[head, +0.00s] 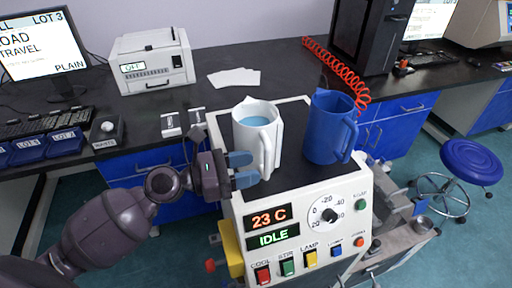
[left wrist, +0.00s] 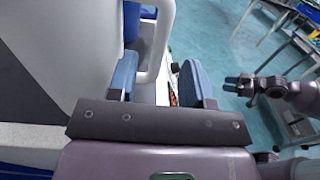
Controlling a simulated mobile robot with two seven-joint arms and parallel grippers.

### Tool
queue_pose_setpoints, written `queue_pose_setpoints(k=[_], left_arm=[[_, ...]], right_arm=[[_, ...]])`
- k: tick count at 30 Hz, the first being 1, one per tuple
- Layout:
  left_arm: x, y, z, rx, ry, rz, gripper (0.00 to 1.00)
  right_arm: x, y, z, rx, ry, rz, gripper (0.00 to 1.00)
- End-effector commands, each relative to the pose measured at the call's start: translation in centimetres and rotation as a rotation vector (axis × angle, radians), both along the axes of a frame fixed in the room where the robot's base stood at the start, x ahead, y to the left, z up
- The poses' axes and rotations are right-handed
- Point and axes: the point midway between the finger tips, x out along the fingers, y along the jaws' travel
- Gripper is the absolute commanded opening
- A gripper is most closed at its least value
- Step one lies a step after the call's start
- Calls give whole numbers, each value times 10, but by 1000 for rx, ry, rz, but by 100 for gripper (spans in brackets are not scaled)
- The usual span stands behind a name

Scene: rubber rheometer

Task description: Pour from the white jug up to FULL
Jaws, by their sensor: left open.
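The white jug (head: 241,138) stands upright on the dark top of the bench instrument, with blue liquid (head: 254,121) inside. Its handle (head: 267,153) faces the front. A blue jug (head: 328,132) stands upright to its right; its inside is too dark to read. My left gripper (head: 243,169) is open, its blue fingertips just left of the white jug's handle. In the left wrist view, the handle (left wrist: 157,45) appears between the spread fingers (left wrist: 160,82), not gripped. My right gripper (left wrist: 231,84) shows small at the right of that view. I see no FULL mark.
The instrument's front panel (head: 300,225) reads 23 C and IDLE, with a dial and several coloured switches. A red coiled hose (head: 338,68) hangs behind the blue jug. A white printer-like box (head: 153,65) and papers (head: 234,78) lie on the back bench. A blue stool (head: 470,160) stands right.

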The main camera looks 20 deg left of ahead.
Motion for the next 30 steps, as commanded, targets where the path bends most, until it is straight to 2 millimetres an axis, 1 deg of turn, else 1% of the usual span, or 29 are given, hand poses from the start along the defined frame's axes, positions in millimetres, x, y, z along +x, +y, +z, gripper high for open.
queue_pose_setpoints(k=[6,10,13,19,20,28,29,30], left_arm=[[18,-24,0,-2,-2,-2,46],[24,-35,0,-1,-2,-2,46],[27,-39,-1,0,-1,-1,46],[27,-39,-2,0,0,0,46],[27,-39,-2,0,0,0,44],[27,-39,-2,0,0,-1,3],[27,-39,-2,0,0,-1,0],[27,-39,-2,0,0,-1,0]], right_arm=[[1,-1,6,-2,-5,2,38],[5,0,12,-4,-15,4,38],[9,0,15,-3,-25,6,38],[14,1,19,-3,-35,9,38],[14,1,19,-3,-35,9,38],[11,1,16,-3,-30,8,38],[11,1,16,-3,-28,7,38],[9,0,14,-2,-25,7,38]])
